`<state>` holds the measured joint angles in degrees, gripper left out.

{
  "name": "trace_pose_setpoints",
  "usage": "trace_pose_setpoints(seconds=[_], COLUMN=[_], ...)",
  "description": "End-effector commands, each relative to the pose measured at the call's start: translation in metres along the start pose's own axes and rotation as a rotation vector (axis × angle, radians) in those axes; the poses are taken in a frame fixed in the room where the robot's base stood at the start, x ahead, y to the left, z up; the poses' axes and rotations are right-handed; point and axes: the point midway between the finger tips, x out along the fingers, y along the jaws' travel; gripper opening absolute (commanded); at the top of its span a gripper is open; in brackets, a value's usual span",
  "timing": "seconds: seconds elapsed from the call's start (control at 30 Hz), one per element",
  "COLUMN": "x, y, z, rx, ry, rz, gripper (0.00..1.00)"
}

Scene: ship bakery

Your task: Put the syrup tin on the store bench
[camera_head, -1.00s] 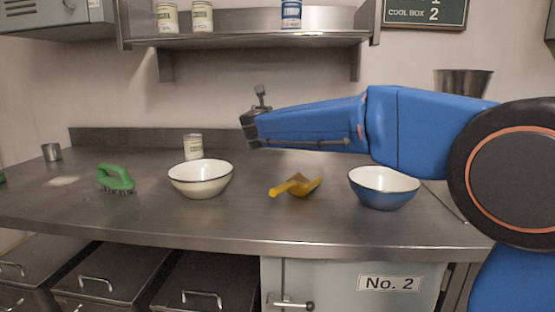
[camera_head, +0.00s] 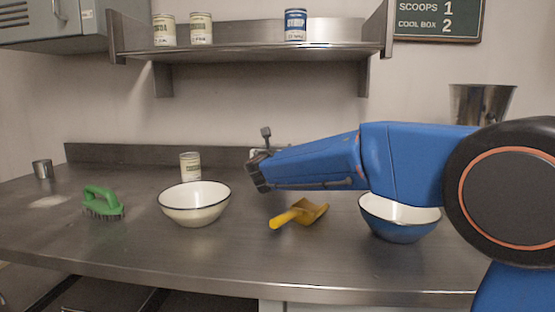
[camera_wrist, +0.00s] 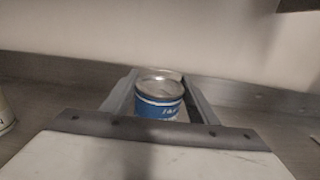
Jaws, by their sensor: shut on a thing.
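A blue tin (camera_wrist: 159,97) with a pale lid and a white band stands between the fingers of my gripper (camera_wrist: 160,90) in the wrist view. Its label is too blurred to read in full. My gripper is shut on it. In the head view my gripper (camera_head: 258,170) is over the back of the steel bench (camera_head: 130,245), between the cream bowl and the yellow scoop. There the held tin is mostly or wholly hidden behind the gripper. I cannot tell whether the tin touches the bench. Another blue tin (camera_head: 295,25) stands on the wall shelf (camera_head: 240,50).
On the bench are a green brush (camera_head: 102,202), a cream bowl (camera_head: 195,204), a cream tin (camera_head: 190,166), a yellow scoop (camera_head: 299,213), a blue bowl (camera_head: 399,222) and a small metal cup (camera_head: 43,169). Two cream tins (camera_head: 182,29) stand on the shelf. The front strip is clear.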

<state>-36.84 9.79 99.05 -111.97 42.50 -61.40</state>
Motion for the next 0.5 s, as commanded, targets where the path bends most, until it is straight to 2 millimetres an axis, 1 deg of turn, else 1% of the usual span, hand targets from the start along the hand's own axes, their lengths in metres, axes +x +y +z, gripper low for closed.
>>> trace_pose_setpoints(seconds=[0.1, 0.2, 0.3, 0.5], x=[0.000, 0.000, 0.000, 0.000], y=[0.000, 0.000, 0.000, 0.000], z=[-0.017, -0.025, -0.029, -0.029], rx=[-0.002, -0.001, 0.000, 0.001], ry=[0.001, 0.000, -0.001, -0.001], rz=[0.000, -0.001, 0.000, 0.000], gripper=[0.00, 0.00, 0.00, 0.00])
